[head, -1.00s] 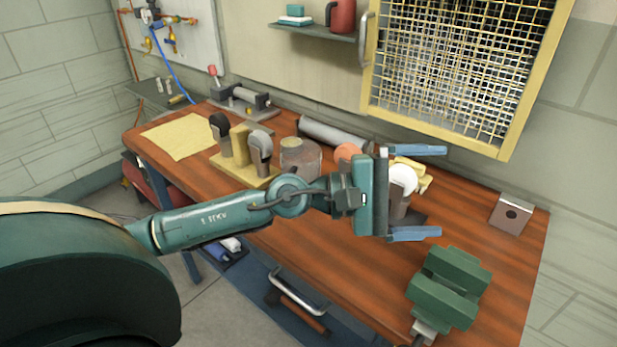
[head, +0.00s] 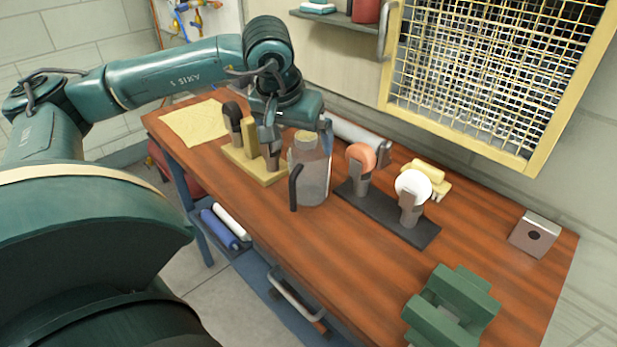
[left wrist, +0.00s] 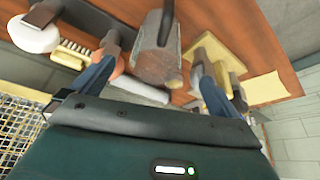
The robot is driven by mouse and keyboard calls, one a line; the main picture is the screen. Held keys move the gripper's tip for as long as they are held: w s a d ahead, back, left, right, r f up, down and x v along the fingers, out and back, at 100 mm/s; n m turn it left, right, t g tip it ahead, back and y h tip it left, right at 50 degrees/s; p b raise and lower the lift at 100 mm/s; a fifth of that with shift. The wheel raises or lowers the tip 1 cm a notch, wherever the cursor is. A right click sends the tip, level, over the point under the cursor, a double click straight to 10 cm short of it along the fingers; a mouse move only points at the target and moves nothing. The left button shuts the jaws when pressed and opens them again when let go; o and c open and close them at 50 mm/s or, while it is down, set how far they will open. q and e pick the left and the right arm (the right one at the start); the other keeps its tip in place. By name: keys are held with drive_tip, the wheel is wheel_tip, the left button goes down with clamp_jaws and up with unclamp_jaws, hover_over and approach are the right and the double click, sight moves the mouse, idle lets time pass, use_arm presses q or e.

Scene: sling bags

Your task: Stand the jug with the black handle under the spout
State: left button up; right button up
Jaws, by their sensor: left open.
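The jug (head: 313,178) is a clear grey, see-through vessel with a black handle (head: 295,187) facing the front of the bench. It stands upright on the wooden bench (head: 370,262). My left gripper (head: 298,138) is open, just above and behind the jug's top in the head view. In the left wrist view the jug (left wrist: 158,62) shows between the two blue fingers of my left gripper (left wrist: 155,76), with no clear contact. I cannot make out a spout for certain. My right gripper is not in view.
A yellow block stand (head: 262,175) with dark-topped tools is close left of the jug. A black base (head: 385,213) with orange and white round heads is to its right. A green block fixture (head: 452,308) is at front right. The bench front is mostly clear.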

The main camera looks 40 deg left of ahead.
sight(307, 165)
use_arm(q)
drive_tip(key=p+x, duration=0.1)
drive_tip(key=x, duration=0.9)
drive_tip(key=shift+w+f, duration=0.2)
drive_tip(key=shift+f, duration=0.1)
drive_tip(key=shift+c, duration=0.2)
drive_tip(key=c, duration=1.1)
